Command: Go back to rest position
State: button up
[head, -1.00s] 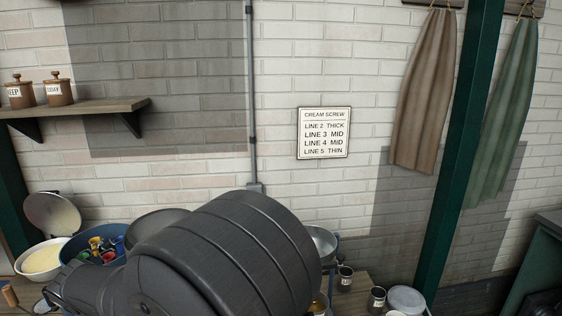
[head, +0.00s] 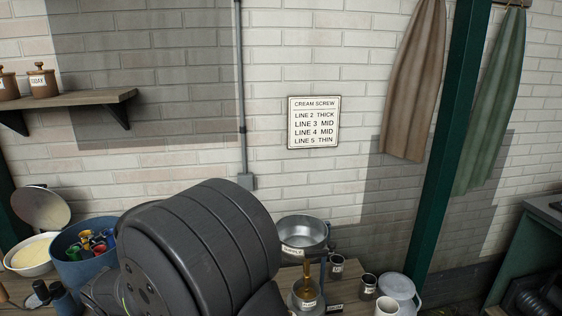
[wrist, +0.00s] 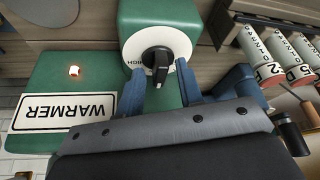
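My gripper (wrist: 161,98) shows in the wrist view with its two blue fingers apart and nothing between them. Beyond the fingertips is a black knob (wrist: 158,60) on a white dial, fixed to a green unit (wrist: 138,14). The knob appears apart from the fingers, though the exact distance is hard to judge. A green panel with a WARMER label (wrist: 67,111), upside down in this view, and a lit orange lamp (wrist: 73,71) are to the left. In the head view my dark arm fills the lower middle, and I cannot clearly make out the gripper.
A blue tub of coloured items (head: 72,268) and a cream bowl (head: 32,262) are left. A green post (head: 445,150) rises at right.

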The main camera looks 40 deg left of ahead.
jog(key=shift+w+n+g, duration=0.15)
jog(key=shift+n+g, duration=0.65)
jog(key=shift+n, duration=1.3)
jog(key=shift+d+r, duration=0.1)
jog(key=shift+r, duration=0.1)
jog(key=v, duration=0.7)
jog(key=shift+d+r, duration=0.2)
jog(key=o, duration=1.5)
jog(key=shift+c, duration=0.2)
jog(key=w+d+r+m, duration=0.2)
jog(key=w+r+m, duration=0.1)
jog(key=r, duration=0.5)
jog(key=w+d+r+m+g, duration=0.1)
jog(key=w+d+r+m, duration=0.15)
jog(key=r, duration=0.45)
jog(key=w+d+r+m, duration=0.2)
jog(key=w+r+m, duration=0.2)
jog(key=r, duration=0.4)
jog(key=x, duration=1)
jog(key=shift+s+a, duration=0.15)
jog(key=shift+s, duration=0.15)
jog(key=shift+r+n, duration=0.2)
jog(key=shift+n, duration=0.05)
